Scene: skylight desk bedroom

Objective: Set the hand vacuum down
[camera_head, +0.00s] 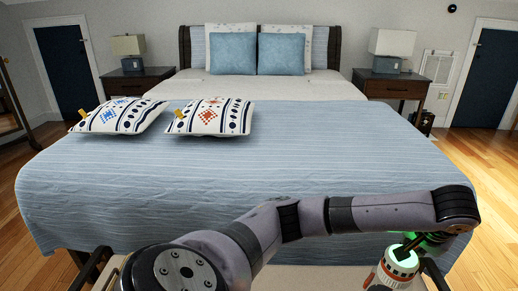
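A white device with an orange band and a glowing green top (394,274), which looks like the hand vacuum, is at the bottom right in the head view. The picture's bottom edge cuts off its lower part. My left arm comes in at the bottom left of centre and reaches across to the right. Its wrist bends down, and the dark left gripper (412,244) meets the green top of the device. The fingers are small and partly hidden, so their grip is unclear. My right gripper is not in view.
A bed with a blue cover (330,150) fills the middle, its front bare. Two patterned cushions (120,116) (212,117) lie at its left, and two blue pillows (233,54) (281,54) at its head. Nightstands (136,83) (392,88) with lamps flank it. Wooden floor (470,150) is clear at right.

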